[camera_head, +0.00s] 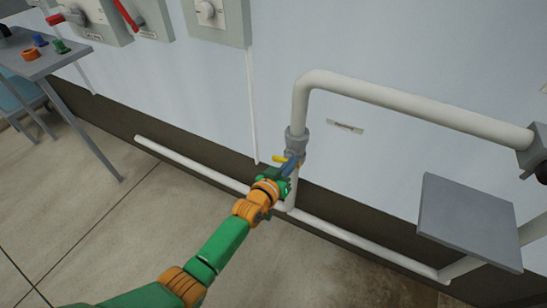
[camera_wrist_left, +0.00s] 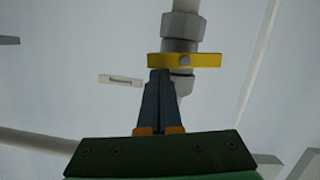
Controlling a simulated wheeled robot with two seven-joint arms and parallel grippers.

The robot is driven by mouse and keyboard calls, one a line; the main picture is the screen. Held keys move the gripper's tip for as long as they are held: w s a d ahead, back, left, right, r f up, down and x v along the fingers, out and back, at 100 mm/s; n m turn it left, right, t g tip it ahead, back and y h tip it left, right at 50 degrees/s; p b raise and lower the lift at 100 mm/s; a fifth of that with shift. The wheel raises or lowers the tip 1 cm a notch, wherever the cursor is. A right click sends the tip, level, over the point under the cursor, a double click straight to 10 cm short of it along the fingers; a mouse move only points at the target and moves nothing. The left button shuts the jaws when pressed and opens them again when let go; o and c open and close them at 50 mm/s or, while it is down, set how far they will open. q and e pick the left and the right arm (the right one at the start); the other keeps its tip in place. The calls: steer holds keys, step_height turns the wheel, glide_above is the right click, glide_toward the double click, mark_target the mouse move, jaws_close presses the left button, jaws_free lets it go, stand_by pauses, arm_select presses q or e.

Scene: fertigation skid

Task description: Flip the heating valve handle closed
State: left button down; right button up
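The heating valve (camera_head: 296,146) is a grey fitting on the upright white pipe. Its yellow handle (camera_head: 279,159) is partly hidden by my left gripper (camera_head: 290,166) in the head view. In the left wrist view the yellow handle (camera_wrist_left: 205,60) is a flat bar lying across the pipe, with a grey bolt at its middle. My left gripper (camera_wrist_left: 159,74) has its dark fingers together, with no visible gap. Their tips are at the lower edge of the handle's left half; I cannot tell if they touch it. My right gripper is not in view.
A white pipe (camera_head: 410,105) runs right from the valve riser, and another (camera_head: 200,168) runs low along the wall. A small label plate (camera_head: 345,126) is on the wall. A grey shelf (camera_head: 468,220) stands at right and a table (camera_head: 45,62) at left. The floor between is clear.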

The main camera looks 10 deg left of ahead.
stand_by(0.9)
arm_select(q)
step_height(320, 180, up, 5)
steer(key=p, duration=0.5)
steer(key=f+p+v, duration=0.1)
steer(key=p+v, duration=0.1)
steer(key=v, duration=0.7)
steer(key=shift+s+a, duration=0.3)
steer(key=shift+s, duration=0.1)
